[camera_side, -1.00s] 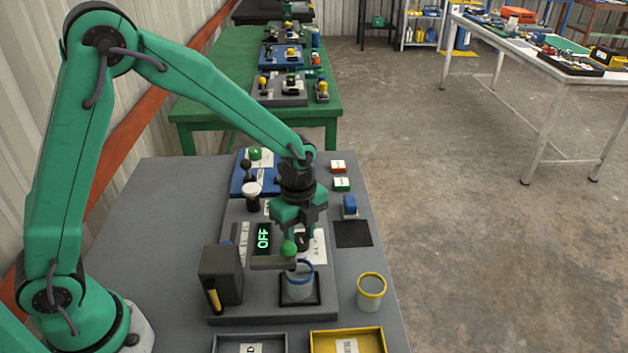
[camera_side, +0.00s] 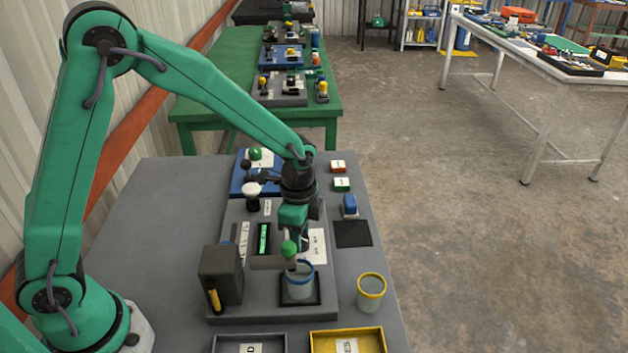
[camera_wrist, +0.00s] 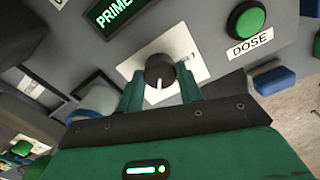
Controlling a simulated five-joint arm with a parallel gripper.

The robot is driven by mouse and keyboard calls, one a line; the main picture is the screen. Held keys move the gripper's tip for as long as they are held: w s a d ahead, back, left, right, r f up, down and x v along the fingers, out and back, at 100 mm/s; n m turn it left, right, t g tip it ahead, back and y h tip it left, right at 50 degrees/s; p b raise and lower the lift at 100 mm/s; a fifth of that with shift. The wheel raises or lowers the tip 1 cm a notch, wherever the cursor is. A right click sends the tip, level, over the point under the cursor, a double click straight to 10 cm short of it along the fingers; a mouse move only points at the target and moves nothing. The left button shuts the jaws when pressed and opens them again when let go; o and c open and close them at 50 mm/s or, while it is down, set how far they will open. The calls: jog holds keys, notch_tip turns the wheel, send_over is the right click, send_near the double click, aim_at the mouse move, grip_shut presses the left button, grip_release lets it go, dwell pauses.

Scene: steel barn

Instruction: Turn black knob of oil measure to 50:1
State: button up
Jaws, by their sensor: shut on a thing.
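The black knob (camera_wrist: 159,70) is in the wrist view, on a white plate (camera_wrist: 187,48) on the grey oil measure (camera_side: 237,297). Its white pointer line points toward the bottom of the picture. My gripper (camera_wrist: 161,88) is shut on the knob, one green finger on each side. In the side view my gripper (camera_side: 301,238) hides the knob. The display (camera_wrist: 117,13) reads "PRIME" in green in the wrist view. It also shows in the side view (camera_side: 264,239), too narrow to read. Scale marks around the knob cannot be read.
A green button (camera_wrist: 246,19) labelled DOSE sits beside the knob plate. A blue-rimmed cup (camera_side: 299,287) stands on a black pad near the spout. A yellow-rimmed cup (camera_side: 371,291) stands to its right. A yellow tray (camera_side: 377,342) lies at the front edge.

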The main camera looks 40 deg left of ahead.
jog(key=n, duration=1.3)
jog(key=shift+n, duration=0.4)
jog(key=n, duration=0.4)
jog(key=shift+r, duration=0.1)
jog(key=n, duration=0.5)
jog(key=o, duration=1)
